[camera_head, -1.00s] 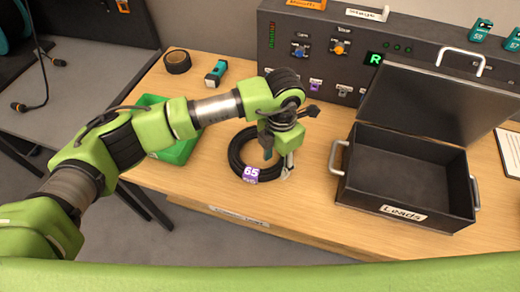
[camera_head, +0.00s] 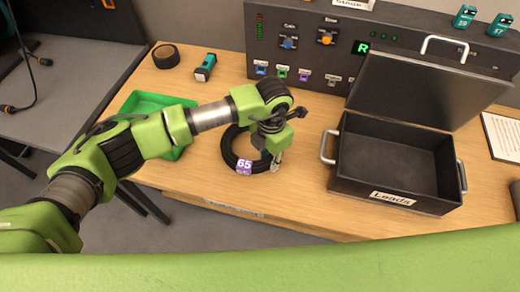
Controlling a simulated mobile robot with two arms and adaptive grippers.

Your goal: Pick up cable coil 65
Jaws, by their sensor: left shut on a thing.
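The black cable coil 65 (camera_head: 229,154) lies on the wooden table, with a purple "65" tag at its front. My left gripper (camera_head: 270,163) points down over the right side of the coil and is shut on it. Its arm hides part of the coil's far side. I cannot tell any gap between the coil and the table. My right gripper is not in view.
An open black case labelled "Leads" (camera_head: 395,196) stands to the right, lid up at the back. A green tray (camera_head: 136,102) is partly behind my left arm. A tape roll (camera_head: 166,56) and a small teal device (camera_head: 205,67) lie behind. A control panel (camera_head: 300,45) spans the back.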

